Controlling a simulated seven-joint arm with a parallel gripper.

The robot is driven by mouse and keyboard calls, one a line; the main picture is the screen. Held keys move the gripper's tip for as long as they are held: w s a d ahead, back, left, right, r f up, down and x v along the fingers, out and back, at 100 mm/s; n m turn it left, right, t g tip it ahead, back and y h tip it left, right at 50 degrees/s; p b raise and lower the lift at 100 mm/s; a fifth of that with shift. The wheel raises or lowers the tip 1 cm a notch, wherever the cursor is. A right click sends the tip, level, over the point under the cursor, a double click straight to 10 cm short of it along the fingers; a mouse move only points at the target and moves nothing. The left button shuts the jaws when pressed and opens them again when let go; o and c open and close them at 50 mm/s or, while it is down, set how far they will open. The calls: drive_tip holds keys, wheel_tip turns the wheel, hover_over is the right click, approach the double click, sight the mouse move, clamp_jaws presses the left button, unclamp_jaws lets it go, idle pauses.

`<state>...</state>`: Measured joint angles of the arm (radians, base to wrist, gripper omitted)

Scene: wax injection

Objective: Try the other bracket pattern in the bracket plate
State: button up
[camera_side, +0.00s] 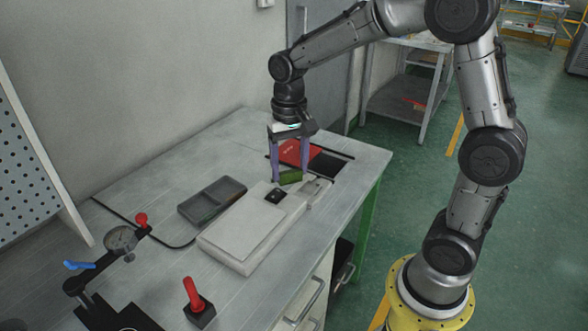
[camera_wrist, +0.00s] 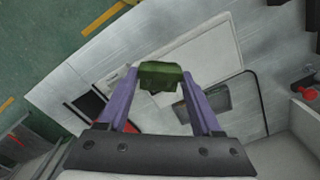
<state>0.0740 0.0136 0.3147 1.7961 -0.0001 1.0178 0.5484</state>
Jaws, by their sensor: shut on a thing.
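My gripper (camera_side: 290,179) has two purple fingers pointing down, shut on a dark green bracket pattern (camera_side: 290,177). In the wrist view, the green pattern (camera_wrist: 161,76) sits between the two fingertips, with notches along its lower edge. The gripper is over the far end of a long pale block (camera_side: 243,232), near a black square (camera_side: 276,196) on it and a small light-grey plate-like part (camera_side: 316,189). I cannot tell for sure which part is the bracket plate, or whether the pattern touches anything below. The fingers and pattern hide part of that area.
A dark compartment tray (camera_side: 212,200) lies left of the pale block. A red item (camera_side: 294,152) and a black pad (camera_side: 328,165) lie behind the gripper. A dial gauge stand (camera_side: 121,240) and a red-handled lever (camera_side: 194,295) stand at the front left. The left rear tabletop is clear.

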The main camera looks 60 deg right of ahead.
drive_tip(key=m, duration=0.2)
drive_tip(key=w+d+m, duration=0.1)
drive_tip(key=shift+w+f+m, duration=0.1)
drive_tip(key=shift+f+m, duration=0.05)
drive_tip(key=shift+m, duration=0.25)
drive_tip(key=m, duration=0.2)
drive_tip(key=w+d+m, duration=0.1)
drive_tip(key=shift+f+m, duration=0.25)
drive_tip(key=shift+m, duration=0.15)
drive_tip(key=w+d+f+m, duration=0.1)
drive_tip(key=w+d+m, duration=0.15)
drive_tip(key=m, duration=1.85)
hover_over(306, 190)
wheel_tip(306, 190, down, 9)
drive_tip(key=shift+d+r, duration=0.15)
drive_tip(key=shift+w, duration=0.1)
drive_tip(key=shift+f, duration=2.5)
drive_tip(key=shift+f, duration=0.55)
